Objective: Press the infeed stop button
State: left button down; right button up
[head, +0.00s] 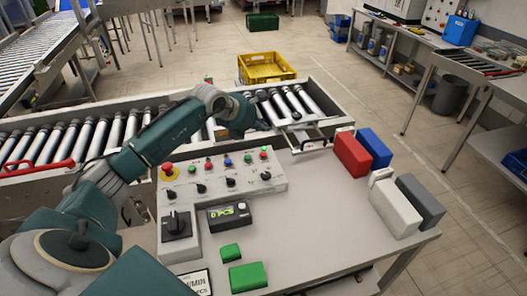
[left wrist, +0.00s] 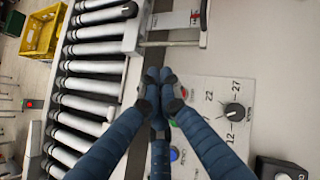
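The grey control panel (head: 222,182) stands at the left of the table, with a red mushroom button on a yellow base (head: 167,169), small red, green and blue buttons and a row of black knobs. I cannot read which one is the infeed stop. My left gripper (head: 263,122) is above and behind the panel's right end, near the conveyor edge. In the left wrist view its dark blue fingers (left wrist: 158,82) come together at the tips with nothing between them, and they partly hide the buttons. A blue button (left wrist: 175,154) shows beside them. My right gripper is not in view.
A roller conveyor (head: 291,101) runs behind the panel. A yellow crate (head: 266,68) is beyond it. Red (head: 352,154), blue (head: 374,148), white (head: 394,211) and grey (head: 420,199) blocks stand at the table's right. A counter box (head: 228,214) and green blocks (head: 247,277) are in front.

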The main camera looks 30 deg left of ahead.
pick_arm(q)
notch_tip(320, 180, down, 3)
jog(key=shift+w+a+f+b, duration=0.1)
jog(key=shift+w+f+b, duration=0.1)
jog(key=shift+b, duration=0.65)
jog(key=b, duration=0.3)
send_over(263, 156)
notch_tip(263, 156, down, 5)
jog(key=shift+a+r, duration=0.15)
jog(key=shift+f+b, duration=0.35)
jog(key=shift+f, duration=0.1)
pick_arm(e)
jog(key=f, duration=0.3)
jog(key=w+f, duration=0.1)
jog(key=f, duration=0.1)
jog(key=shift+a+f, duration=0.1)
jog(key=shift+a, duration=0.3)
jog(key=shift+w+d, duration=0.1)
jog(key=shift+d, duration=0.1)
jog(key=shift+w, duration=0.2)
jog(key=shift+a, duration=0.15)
